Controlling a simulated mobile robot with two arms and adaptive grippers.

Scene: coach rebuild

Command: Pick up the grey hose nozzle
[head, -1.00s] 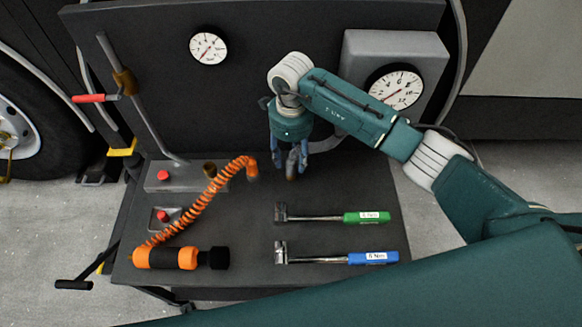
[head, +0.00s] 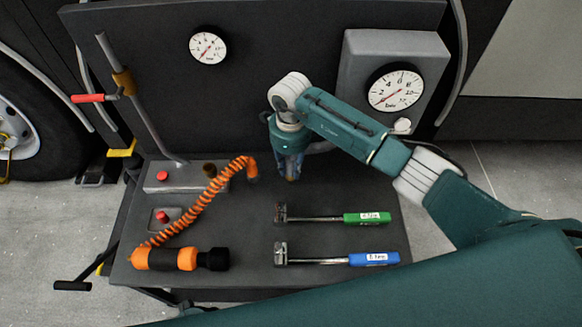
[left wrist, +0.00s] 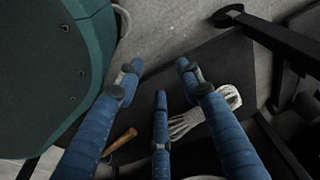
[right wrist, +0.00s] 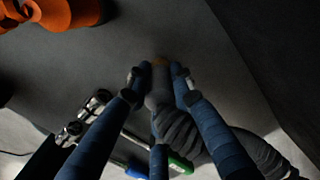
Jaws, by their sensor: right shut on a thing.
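The grey hose nozzle (right wrist: 158,88) sits between the fingers of my right gripper (right wrist: 159,80) in the right wrist view, with a brownish tip and a dark grey hose beside it. In the head view my right gripper (head: 291,170) points down over the back middle of the dark table (head: 330,235), its fingers close together. They hide most of the nozzle; only a small brownish tip (head: 292,179) shows below them. I cannot tell whether the nozzle touches the table. My left gripper (left wrist: 160,85) has its fingers spread and empty in the left wrist view.
A green-handled wrench (head: 367,218) and a blue-handled wrench (head: 373,259) lie in front of the right gripper. An orange coiled hose (head: 195,210) with an orange and black tool (head: 180,259) lies left. A grey gauge box (head: 430,55) stands behind right.

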